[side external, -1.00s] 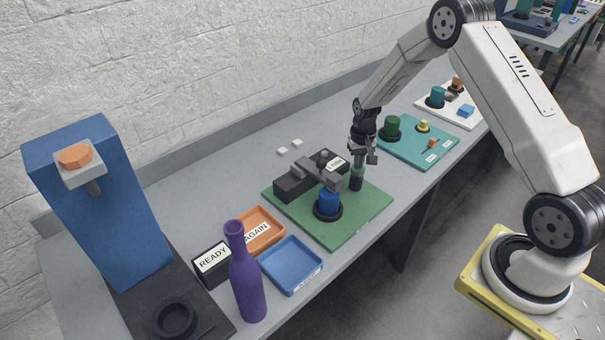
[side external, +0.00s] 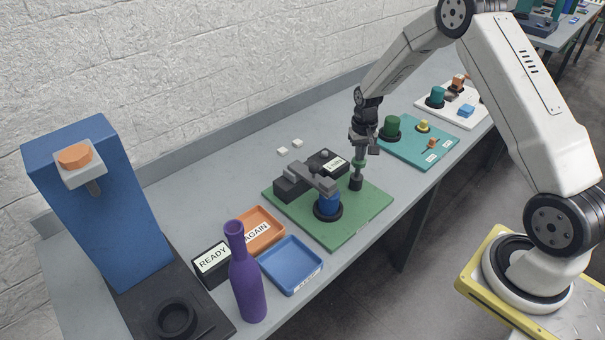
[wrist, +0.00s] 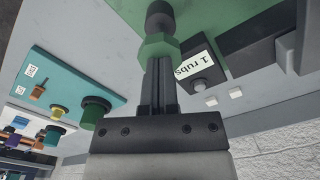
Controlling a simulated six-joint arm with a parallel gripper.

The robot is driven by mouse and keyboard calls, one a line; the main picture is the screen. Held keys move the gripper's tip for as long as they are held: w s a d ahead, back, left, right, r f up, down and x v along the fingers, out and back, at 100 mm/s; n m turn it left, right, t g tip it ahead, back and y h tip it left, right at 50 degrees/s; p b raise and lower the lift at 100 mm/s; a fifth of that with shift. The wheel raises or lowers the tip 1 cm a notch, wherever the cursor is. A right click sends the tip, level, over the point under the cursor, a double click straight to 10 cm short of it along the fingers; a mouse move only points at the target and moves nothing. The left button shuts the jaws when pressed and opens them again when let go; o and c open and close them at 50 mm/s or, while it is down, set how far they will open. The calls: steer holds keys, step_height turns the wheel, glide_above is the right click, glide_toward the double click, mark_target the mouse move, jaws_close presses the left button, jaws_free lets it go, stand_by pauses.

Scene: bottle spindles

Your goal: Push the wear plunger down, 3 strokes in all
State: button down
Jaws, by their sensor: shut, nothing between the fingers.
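The wear plunger has a green knob (side external: 358,163) on a dark stem and base (side external: 356,183), upright on the green board (side external: 345,232). My gripper (side external: 359,152) is shut and empty, directly above the knob. The wrist view shows the shut fingers (wrist: 158,72) ending at the green hexagonal knob (wrist: 158,47); I cannot tell whether they touch. A dark arm (side external: 315,179) reaches from its block to a blue cylinder (side external: 328,205) in a black ring.
A teal board (side external: 440,150) with knobs lies right of the plunger. A purple bottle (side external: 248,285), an orange AGAIN tray (side external: 278,220), a blue tray (side external: 270,264) and a black READY box (side external: 198,270) stand to the left. A blue press stand (side external: 95,210) is at far left.

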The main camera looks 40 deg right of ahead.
steer(key=shift+r, duration=1.6)
steer(key=shift+r, duration=2.5)
steer(key=shift+a, duration=0.1)
steer(key=s+a+r+n+t, duration=0.1)
steer(key=s+a+r+n, duration=0.1)
steer(key=s+a, duration=0.6)
steer(key=s+a+r+n+t, duration=0.1)
steer(key=s+a+n, duration=0.3)
steer(key=s+a, duration=0.4)
steer(key=shift+s+a+r+t, duration=0.3)
steer(key=shift+s+a+r, duration=0.1)
steer(key=shift+s+r, duration=0.45)
